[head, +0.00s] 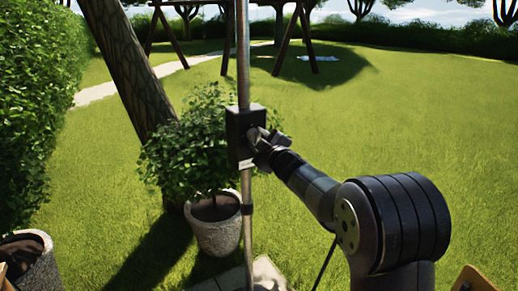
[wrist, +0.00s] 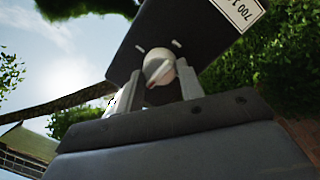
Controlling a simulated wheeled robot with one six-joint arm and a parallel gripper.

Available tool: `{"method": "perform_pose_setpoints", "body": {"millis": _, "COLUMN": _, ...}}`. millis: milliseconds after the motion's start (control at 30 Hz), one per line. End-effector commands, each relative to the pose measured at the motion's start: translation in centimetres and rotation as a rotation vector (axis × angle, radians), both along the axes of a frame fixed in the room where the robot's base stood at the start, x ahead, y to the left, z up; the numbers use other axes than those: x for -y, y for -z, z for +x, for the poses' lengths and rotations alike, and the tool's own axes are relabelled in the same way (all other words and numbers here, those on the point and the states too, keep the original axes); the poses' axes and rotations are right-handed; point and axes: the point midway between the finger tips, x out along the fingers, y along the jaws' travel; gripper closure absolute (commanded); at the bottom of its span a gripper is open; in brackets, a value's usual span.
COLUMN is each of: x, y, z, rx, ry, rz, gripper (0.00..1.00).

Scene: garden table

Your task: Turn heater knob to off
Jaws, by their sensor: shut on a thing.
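The heater's black control box (head: 238,122) is fixed to a thin metal pole (head: 243,55) in the head view. My gripper (head: 262,142) reaches it from the right, at the box's right face. In the wrist view the pale round knob (wrist: 160,66) sits on the dark box face (wrist: 190,22), with a raised ridge across it. Two short light marks are on the face above the knob. My gripper's fingers (wrist: 157,84) stand on either side of the knob and are shut on it. The knob is too small and covered to read in the head view.
A white label (wrist: 241,12) with partly cut-off print is on the box. A potted bush (head: 215,228) stands just behind and left of the pole. A slanted tree trunk (head: 125,65) and a hedge (head: 38,105) are further left. Open lawn (head: 400,110) lies to the right.

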Motion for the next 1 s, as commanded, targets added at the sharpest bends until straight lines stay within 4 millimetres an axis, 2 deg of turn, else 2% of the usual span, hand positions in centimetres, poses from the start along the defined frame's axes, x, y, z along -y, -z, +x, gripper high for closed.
{"method": "perform_pose_setpoints", "body": {"millis": 300, "x": -0.02, "y": 0.25, "z": 0.0, "rx": 0.055, "ry": 0.0, "rz": -0.087, "gripper": 0.86}}
{"method": "perform_pose_setpoints", "body": {"millis": 767, "x": -0.04, "y": 0.16, "z": -0.01, "rx": 0.063, "ry": -0.001, "rz": -0.099, "gripper": 0.86}}
{"method": "perform_pose_setpoints", "body": {"millis": 800, "x": -0.05, "y": 0.15, "z": -0.01, "rx": 0.063, "ry": -0.001, "rz": -0.099, "gripper": 0.61}}
{"method": "perform_pose_setpoints", "body": {"millis": 1000, "x": -0.02, "y": 0.11, "z": 0.0, "rx": 0.063, "ry": -0.001, "rz": -0.096, "gripper": 0.45}}
